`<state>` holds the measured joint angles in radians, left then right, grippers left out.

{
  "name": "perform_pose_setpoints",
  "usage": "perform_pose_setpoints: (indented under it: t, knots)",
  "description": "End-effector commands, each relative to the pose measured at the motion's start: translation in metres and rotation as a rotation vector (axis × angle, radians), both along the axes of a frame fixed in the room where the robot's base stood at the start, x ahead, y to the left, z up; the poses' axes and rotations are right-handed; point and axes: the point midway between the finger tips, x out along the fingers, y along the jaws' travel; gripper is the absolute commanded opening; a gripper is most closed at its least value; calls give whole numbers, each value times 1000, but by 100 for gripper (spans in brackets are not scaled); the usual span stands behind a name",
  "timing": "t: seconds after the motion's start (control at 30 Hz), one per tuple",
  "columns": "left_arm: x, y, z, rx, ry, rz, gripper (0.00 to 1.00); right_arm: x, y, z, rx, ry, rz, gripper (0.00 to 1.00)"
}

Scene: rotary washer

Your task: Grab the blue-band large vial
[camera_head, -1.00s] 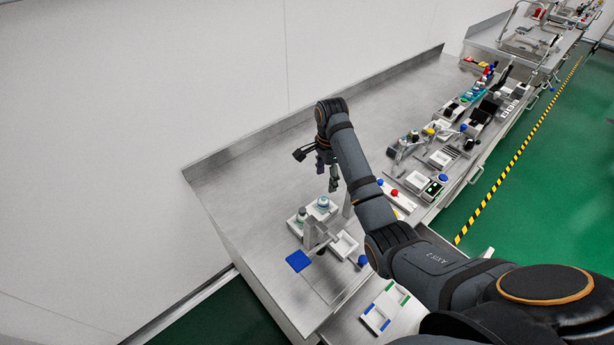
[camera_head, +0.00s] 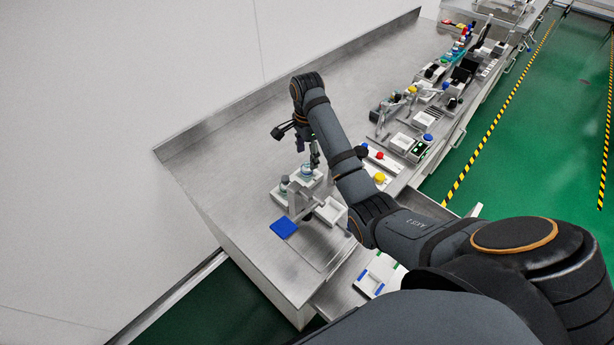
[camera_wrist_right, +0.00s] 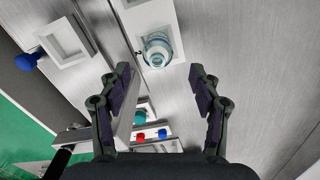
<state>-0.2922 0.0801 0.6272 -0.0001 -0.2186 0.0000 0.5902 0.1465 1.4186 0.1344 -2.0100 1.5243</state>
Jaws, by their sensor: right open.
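A large clear vial with a blue band (camera_head: 307,171) stands upright in a white holder on the steel bench. It also shows in the right wrist view (camera_wrist_right: 157,48), at upper middle, just beyond the fingertips. A second vial with a grey top (camera_head: 285,183) stands beside it in the holder. My right gripper (camera_head: 308,150) is open and empty, close above the blue-band vial. In the right wrist view its fingers (camera_wrist_right: 160,76) are spread apart, and the vial lies ahead of the gap between them. My left gripper is not in view.
A grey post (camera_head: 300,203) stands just in front of the vials, with a white square tray (camera_head: 330,211) beside it. A blue pad (camera_head: 284,228) lies in front. Red and yellow knobs (camera_head: 379,166) sit to the right. The bench behind the vials is clear.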

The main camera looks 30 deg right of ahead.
Motion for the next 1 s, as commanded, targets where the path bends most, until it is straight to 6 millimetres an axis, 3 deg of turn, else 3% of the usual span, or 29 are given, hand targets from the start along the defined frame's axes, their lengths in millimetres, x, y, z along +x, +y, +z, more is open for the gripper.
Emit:
perform_pose_setpoints:
  t: [0.03,0.17,0.4,0.8,1.0]
  knots:
    - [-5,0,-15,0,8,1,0,-3,2,-18,1,2,1,63]
    - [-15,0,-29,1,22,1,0,-4,3,-38,0,1,0,63]
    - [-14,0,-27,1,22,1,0,-4,2,-39,0,0,0,63]
    - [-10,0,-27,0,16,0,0,-4,2,-38,0,0,0,13]
    - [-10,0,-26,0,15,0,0,-4,2,-38,0,0,0,12]
